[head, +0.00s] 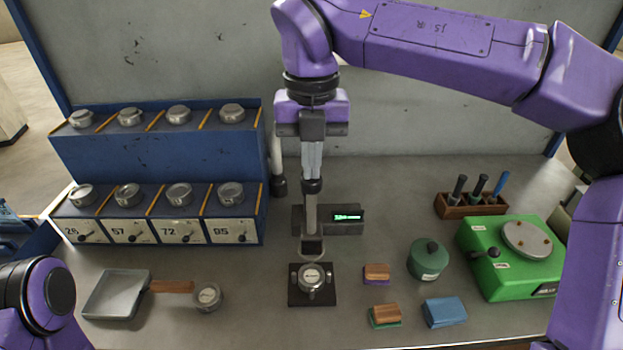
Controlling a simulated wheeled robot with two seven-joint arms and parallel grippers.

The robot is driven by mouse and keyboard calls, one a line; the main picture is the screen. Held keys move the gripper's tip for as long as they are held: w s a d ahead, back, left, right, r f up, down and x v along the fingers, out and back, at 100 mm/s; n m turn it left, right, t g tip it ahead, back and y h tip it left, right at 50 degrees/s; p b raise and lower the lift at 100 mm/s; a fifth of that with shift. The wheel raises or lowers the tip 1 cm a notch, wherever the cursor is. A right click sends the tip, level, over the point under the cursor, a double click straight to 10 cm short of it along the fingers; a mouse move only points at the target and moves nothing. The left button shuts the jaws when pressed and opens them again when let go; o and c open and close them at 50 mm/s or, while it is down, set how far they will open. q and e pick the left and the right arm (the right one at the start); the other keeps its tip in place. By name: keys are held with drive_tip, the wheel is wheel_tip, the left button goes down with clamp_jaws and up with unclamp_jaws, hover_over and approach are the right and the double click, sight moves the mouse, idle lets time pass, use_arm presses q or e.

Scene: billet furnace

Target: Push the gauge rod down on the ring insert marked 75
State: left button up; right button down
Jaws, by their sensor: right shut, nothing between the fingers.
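A gauge stand has a digital readout (347,216) with green digits too small to read. Its upright gauge rod (310,212) has a dark cap at the top. Below the rod, a round metal ring insert (312,276) sits on a black square base (297,298); I cannot read its marking clearly. My right gripper (312,177) points straight down, shut and empty, with its fingertips at the rod's cap. I cannot tell whether they touch it. My left gripper is out of view; only part of my left arm shows at the lower left.
A blue two-tier rack (155,155) with several metal inserts stands at the back left. A square pan (118,295) and another round insert (208,296) lie in front. At right are a green device (515,270), a green pot (427,262), small blocks (377,273) and a tool holder (470,208).

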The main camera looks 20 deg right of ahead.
drive_tip(key=shift+f+b, duration=3.9)
drive_tip(key=shift+f, duration=0.85)
drive_tip(key=shift+r, duration=0.15)
drive_tip(key=shift+r, duration=0.1)
wheel_tip(320, 180, up, 7)
drive_tip(key=p, duration=0.6)
drive_tip(key=shift+p, duration=0.3)
